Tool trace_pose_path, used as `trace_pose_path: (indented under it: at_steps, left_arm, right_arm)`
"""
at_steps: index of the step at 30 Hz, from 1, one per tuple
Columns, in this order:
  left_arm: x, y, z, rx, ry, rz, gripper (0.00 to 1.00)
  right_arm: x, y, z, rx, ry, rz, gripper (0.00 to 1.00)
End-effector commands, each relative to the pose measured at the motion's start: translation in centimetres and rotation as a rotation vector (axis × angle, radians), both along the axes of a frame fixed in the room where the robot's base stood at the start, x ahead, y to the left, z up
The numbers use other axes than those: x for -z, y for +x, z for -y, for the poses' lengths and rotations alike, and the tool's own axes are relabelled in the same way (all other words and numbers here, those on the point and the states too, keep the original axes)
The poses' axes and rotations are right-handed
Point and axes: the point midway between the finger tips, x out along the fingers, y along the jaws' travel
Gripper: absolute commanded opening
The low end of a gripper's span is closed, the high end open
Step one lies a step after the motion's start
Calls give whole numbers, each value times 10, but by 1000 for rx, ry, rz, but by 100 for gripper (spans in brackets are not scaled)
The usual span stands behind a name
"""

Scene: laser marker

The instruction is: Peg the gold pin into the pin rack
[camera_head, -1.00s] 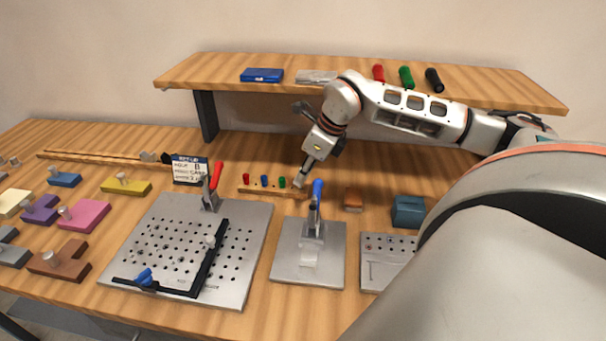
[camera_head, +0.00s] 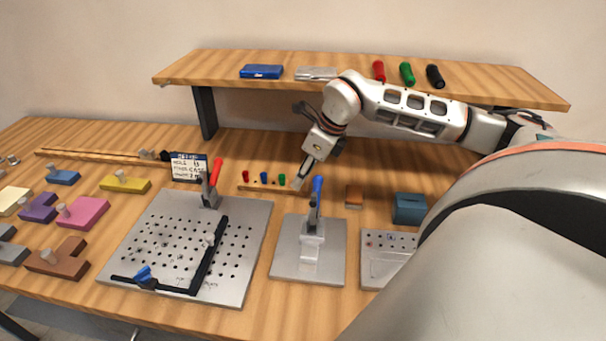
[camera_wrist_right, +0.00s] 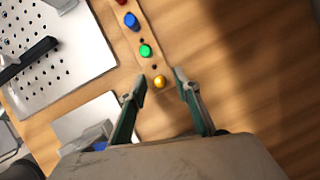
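The pin rack (camera_head: 262,189) is a narrow wooden strip behind the clamp plates; it also shows in the right wrist view (camera_wrist_right: 133,46). Red (camera_head: 246,175), blue (camera_head: 264,178) and green (camera_head: 282,180) pins stand in it. The gold pin (camera_wrist_right: 160,82) appears upright at the rack's near end in the wrist view, past the green pin (camera_wrist_right: 146,51). My right gripper (camera_wrist_right: 161,84) is open, its fingertips on either side of the gold pin with gaps showing. In the head view the right gripper (camera_head: 299,184) hides the gold pin. My left gripper is not in view.
A red-handled clamp (camera_head: 212,185) stands on the perforated plate (camera_head: 165,225). A blue-handled clamp (camera_head: 315,205) stands just in front of the right gripper. A small wooden block (camera_head: 354,196) and teal box (camera_head: 409,208) lie to the right. A shelf (camera_head: 350,88) overhangs behind.

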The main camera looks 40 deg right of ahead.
Motion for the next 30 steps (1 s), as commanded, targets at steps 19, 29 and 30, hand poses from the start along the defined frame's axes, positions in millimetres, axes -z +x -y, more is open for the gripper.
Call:
trace_pose_path:
  at_steps: [19, 29, 30]
  left_arm:
    - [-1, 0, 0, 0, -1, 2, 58]
    - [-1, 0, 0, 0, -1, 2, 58]
    - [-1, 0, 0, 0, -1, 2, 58]
  right_arm:
    - [-83, -31, 15, 1, -3, 3, 32]
    - [-110, -42, 18, 0, 0, 0, 32]
    - [-111, -42, 18, -1, 0, 0, 32]
